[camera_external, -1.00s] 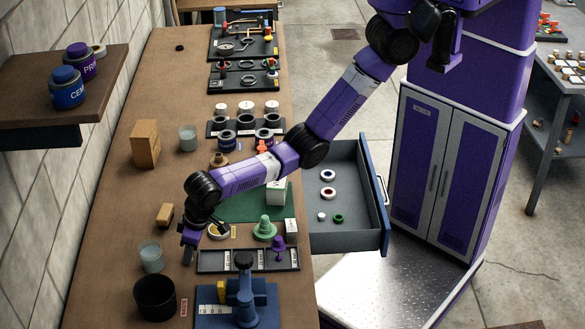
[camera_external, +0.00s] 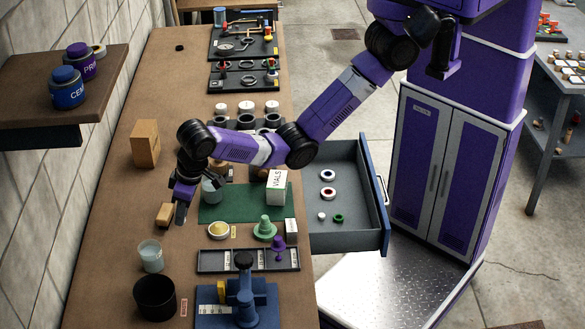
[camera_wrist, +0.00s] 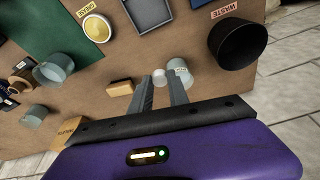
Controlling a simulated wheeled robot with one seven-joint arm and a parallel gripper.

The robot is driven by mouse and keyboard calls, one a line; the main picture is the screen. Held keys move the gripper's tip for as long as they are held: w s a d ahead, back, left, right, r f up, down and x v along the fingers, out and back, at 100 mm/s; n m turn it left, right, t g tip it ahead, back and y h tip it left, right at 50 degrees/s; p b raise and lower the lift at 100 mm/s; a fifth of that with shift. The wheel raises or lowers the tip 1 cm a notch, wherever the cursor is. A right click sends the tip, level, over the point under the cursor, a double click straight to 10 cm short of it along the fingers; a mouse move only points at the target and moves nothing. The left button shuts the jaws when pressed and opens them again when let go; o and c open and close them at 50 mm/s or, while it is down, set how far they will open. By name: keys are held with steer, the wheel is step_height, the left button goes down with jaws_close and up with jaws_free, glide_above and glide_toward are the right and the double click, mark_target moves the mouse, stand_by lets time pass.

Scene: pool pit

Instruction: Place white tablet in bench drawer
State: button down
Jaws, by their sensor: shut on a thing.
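The white tablet (camera_wrist: 158,76) is a small round white piece between the tips of my gripper (camera_wrist: 162,82) in the wrist view. My gripper is shut on it. In the outside view my gripper (camera_external: 181,216) points down above the left part of the bench, beside a small wooden block (camera_external: 165,214), and the tablet cannot be made out there. The bench drawer (camera_external: 374,230) is pulled open on the bench's right side. In it lie several small pieces: rings, a white piece (camera_external: 321,216) and a green ring (camera_external: 338,218).
A glass beaker (camera_external: 151,256) and a black waste bin (camera_external: 154,297) stand at the front left. A yellow dish (camera_external: 219,230), a compartment tray (camera_external: 210,262) and a white vials box (camera_external: 277,187) stand between my gripper and the drawer.

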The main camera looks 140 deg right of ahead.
step_height(320, 180, up, 5)
steer(key=p, duration=0.3)
